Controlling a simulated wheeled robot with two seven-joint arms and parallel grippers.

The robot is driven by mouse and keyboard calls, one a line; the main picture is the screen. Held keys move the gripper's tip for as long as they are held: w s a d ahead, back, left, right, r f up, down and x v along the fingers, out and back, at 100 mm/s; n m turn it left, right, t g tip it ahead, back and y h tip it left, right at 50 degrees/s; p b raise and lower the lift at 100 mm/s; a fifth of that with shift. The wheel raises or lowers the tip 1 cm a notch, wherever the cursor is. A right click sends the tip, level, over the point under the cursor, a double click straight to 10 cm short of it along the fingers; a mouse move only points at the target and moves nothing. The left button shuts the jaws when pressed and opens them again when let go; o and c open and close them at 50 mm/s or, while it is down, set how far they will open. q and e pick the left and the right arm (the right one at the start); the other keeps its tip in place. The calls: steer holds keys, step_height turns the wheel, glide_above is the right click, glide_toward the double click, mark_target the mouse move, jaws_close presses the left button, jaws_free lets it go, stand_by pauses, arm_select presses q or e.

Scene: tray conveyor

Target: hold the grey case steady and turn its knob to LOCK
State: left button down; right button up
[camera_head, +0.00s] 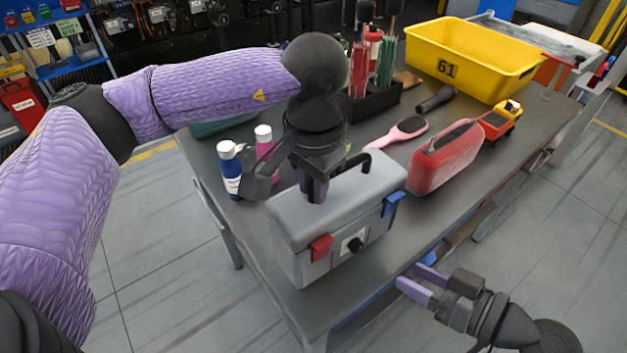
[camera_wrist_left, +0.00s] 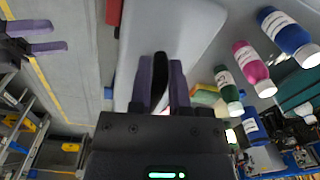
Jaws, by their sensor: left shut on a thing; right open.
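The grey case (camera_head: 345,190) stands upright near the table's front corner, with a black carry handle (camera_head: 366,162) on its lid. Its front has a red latch (camera_head: 320,247), a blue latch (camera_head: 393,204) and a black knob (camera_head: 354,244) on a pale plate between them. The knob's marks are too small to read. My left gripper (camera_head: 318,188) is over the lid, shut on the handle; the left wrist view shows the handle (camera_wrist_left: 160,68) between its fingers. My right gripper (camera_head: 416,281) is open and empty, off the table's front edge, right of and apart from the knob.
A blue bottle (camera_head: 230,168) and a pink bottle (camera_head: 264,146) stand left of the case. A red case (camera_head: 446,157), a pink hairbrush (camera_head: 397,132), a toy truck (camera_head: 501,120) and a yellow bin (camera_head: 470,70) sit behind and right. The space before the knob is clear.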

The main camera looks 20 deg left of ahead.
stand_by(0.7)
arm_select(q)
steer(key=c, duration=0.7)
jaws_free()
steer(key=shift+c, duration=0.2)
jaws_close()
stand_by(1.0)
